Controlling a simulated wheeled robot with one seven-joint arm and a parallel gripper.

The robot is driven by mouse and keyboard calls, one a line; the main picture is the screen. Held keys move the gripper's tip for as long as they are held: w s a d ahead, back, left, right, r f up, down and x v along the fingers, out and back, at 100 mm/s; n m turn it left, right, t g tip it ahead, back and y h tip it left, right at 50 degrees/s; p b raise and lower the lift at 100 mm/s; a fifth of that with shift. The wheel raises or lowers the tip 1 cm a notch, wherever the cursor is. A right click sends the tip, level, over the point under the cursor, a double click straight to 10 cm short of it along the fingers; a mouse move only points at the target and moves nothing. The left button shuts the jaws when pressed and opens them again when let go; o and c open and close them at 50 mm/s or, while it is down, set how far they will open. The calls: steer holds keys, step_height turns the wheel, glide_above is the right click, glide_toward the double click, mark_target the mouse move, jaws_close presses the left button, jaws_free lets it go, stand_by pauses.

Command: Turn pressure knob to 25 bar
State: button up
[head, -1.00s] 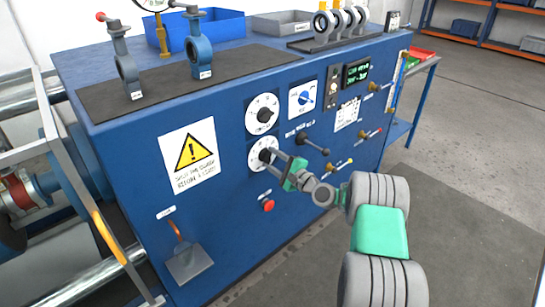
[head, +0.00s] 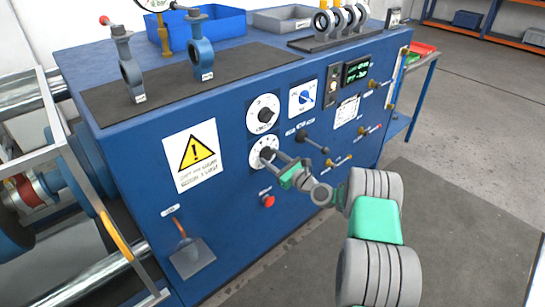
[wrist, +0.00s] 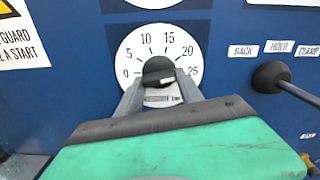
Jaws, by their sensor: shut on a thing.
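The pressure knob (wrist: 159,72) is black and sits in the middle of a white round dial (wrist: 188,46) marked 0, 5, 10, 15, 20 and 25. In the wrist view a short white mark on the knob lies at its lower right, toward the 25 side; its exact reading is hard to tell. My gripper (wrist: 160,92) is shut on the knob, with one grey finger on each side. In the head view my gripper (head: 272,155) reaches the lower dial (head: 257,145) from the right, and its fingers partly hide the knob.
A second dial (head: 263,113) sits just above. A black lever (head: 313,142) sticks out to the right, near the BACK, HOLD and CLAMP labels. A red button (head: 268,201) is below. Brass-coloured fittings are farther right. The floor in front is open.

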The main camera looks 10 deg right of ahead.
steer(key=shift+m+p, duration=0.3)
steer(key=shift+m, duration=0.7)
steer(key=o, duration=1.4)
steer(key=v, duration=0.7)
steer(key=shift+s+d, duration=0.15)
steer(key=shift+s, duration=0.25)
steer(key=shift+r, duration=0.1)
